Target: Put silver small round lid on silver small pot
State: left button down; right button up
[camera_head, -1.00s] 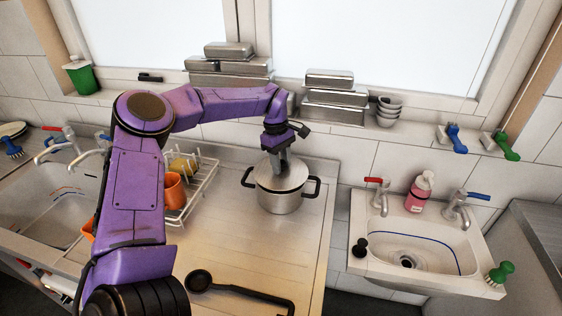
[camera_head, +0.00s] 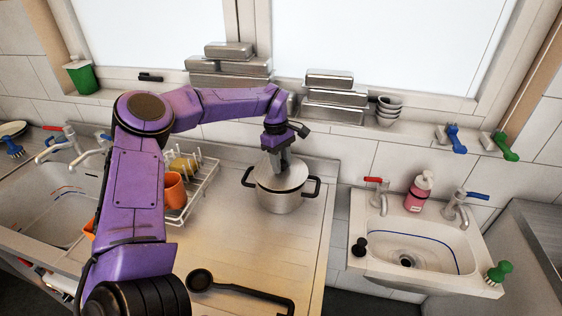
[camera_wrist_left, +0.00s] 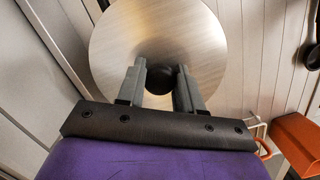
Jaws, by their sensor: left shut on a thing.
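The silver small pot (camera_head: 280,200) stands upright on the metal counter, with a black handle on each side. The silver round lid (camera_head: 290,180) is over the pot's mouth and looks close to level. From the head view I cannot tell whether it rests fully on the rim. My left gripper (camera_head: 281,166) points down from above and is shut on the lid's dark knob. In the left wrist view the round lid (camera_wrist_left: 158,25) fills the upper middle and hides the pot, and the dark knob (camera_wrist_left: 160,77) sits between the fingers. My right gripper is out of view.
A dish rack (camera_head: 205,185) with an orange cup (camera_head: 174,190) stands left of the pot. A black ladle (camera_head: 245,290) lies at the counter's front. Metal containers (camera_head: 335,97) line the sill behind. A small sink (camera_head: 415,250) is at the right.

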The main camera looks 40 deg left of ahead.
pick_arm(q)
jog(key=shift+r, duration=0.1)
jog(key=shift+f, duration=0.35)
dwell(0.6)
jog(key=shift+p, duration=0.55)
dwell(1.1)
jog(key=shift+f+b, duration=0.35)
jog(key=shift+f, duration=0.2)
dwell(0.4)
jog(key=c, duration=0.7)
grip_release()
jog(key=shift+o, duration=0.2)
jog(key=r+p, duration=0.4)
jog(key=shift+a+r, duration=0.3)
jog(key=shift+r, duration=0.05)
jog(key=shift+a+r+p, duration=0.2)
jog(key=shift+r+p, duration=0.25)
jog(key=shift+r, duration=0.7)
